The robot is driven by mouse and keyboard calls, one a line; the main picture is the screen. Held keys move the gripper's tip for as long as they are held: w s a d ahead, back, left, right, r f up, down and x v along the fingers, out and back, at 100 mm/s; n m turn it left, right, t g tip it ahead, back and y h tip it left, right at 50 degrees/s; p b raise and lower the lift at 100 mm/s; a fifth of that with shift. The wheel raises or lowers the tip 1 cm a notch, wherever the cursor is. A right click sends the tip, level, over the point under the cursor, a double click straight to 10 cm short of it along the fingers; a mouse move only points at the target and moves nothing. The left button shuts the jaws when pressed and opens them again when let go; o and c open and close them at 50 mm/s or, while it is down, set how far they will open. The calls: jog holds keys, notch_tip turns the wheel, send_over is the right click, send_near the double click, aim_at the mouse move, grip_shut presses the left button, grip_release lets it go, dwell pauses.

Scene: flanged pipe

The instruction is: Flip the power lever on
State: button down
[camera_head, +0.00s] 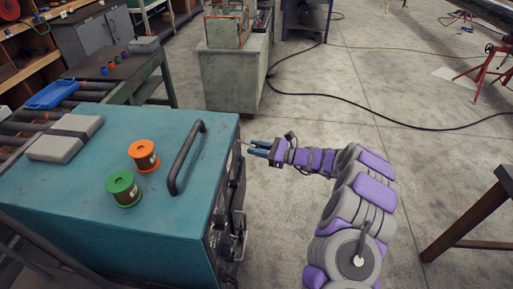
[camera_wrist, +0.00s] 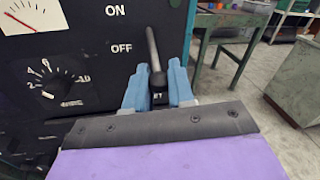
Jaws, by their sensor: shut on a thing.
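The power lever (camera_wrist: 152,45) is a thin grey rod on the machine's black front panel (camera_wrist: 60,60). In the wrist view it stands nearly upright, right of the white ON and OFF labels, its upper end about level with a point between them. My gripper (camera_wrist: 156,80) has its two blue fingers on either side of the lever's dark lower part and is shut on it. In the head view my gripper (camera_head: 262,148) is at the right side of the teal machine (camera_head: 75,200), and a thin piece of the lever (camera_head: 243,143) shows beyond the fingertips.
A dark handle (camera_head: 186,158), an orange spool (camera_head: 144,156), a green spool (camera_head: 123,188) and a grey box (camera_head: 65,138) are on the machine top. A gauge (camera_wrist: 58,78) is left of the lever. Floor to the right is mostly clear.

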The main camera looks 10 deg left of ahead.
jog(key=r+h+p, duration=0.1)
jog(key=r+p, duration=0.1)
jog(key=p, duration=0.1)
jog(key=shift+d+h, duration=0.3)
jog(key=shift+h, duration=0.1)
jog(key=r+h+p, duration=0.1)
jog(key=h+p, duration=0.1)
jog(key=p, duration=0.2)
jog(key=shift+d+r+n+g+p, duration=0.1)
jog(key=shift+r+n+g+p, duration=0.25)
jog(key=shift+n+g, duration=0.05)
jog(key=r+h+p, duration=0.1)
jog(key=p, duration=0.1)
jog(key=h+p, duration=0.2)
jog(key=p, duration=0.1)
jog(key=shift+r, duration=0.35)
jog(key=h+p, duration=0.1)
jog(key=p, duration=0.1)
jog(key=r+h+p, duration=0.1)
jog(key=p, duration=0.2)
jog(key=shift+a+n, duration=0.3)
jog(key=shift+h+p, duration=0.3)
jog(key=shift+p, duration=0.15)
jog(key=c, duration=1)
grip_release()
jog(key=shift+a+f, duration=0.15)
jog(key=shift+g, duration=0.3)
